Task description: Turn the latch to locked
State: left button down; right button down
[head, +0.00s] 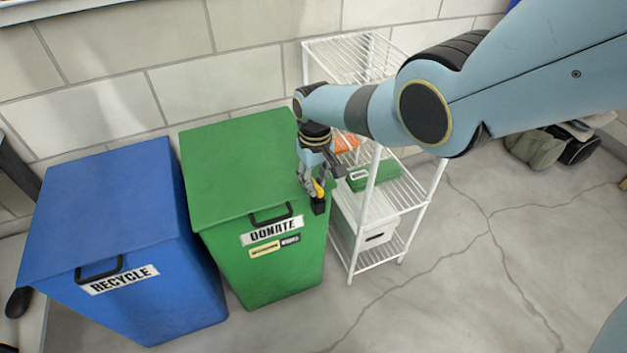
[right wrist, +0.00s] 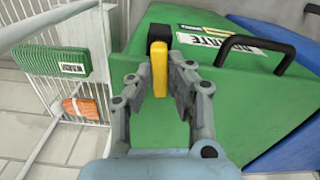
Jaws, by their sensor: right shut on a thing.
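The latch is a yellow handle (head: 318,188) on a black mount (head: 318,207) at the right side of the green DONATE bin (head: 235,165). My right gripper (head: 316,183) is shut on the yellow handle. In the right wrist view the handle (right wrist: 159,72) stands between the fingers of the gripper (right wrist: 161,80), lined up roughly with the black mount (right wrist: 158,38) above it. A small yellow and black label (head: 265,249) sits below the DONATE sign; its words are too small to read. My left gripper is not in view.
A blue RECYCLE bin (head: 110,215) stands left of the green bin. A white wire shelf (head: 365,255) stands close on the right, holding a green box (head: 372,175), an orange item (head: 347,143) and a white bin (head: 372,236).

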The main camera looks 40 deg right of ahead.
aim_at(316, 183)
jog(key=shift+d+m, duration=0.15)
jog(key=shift+m, duration=0.85)
jog(key=shift+s, duration=0.1)
jog(key=c, duration=1.3)
grip_release()
notch_tip(316, 183, up, 12)
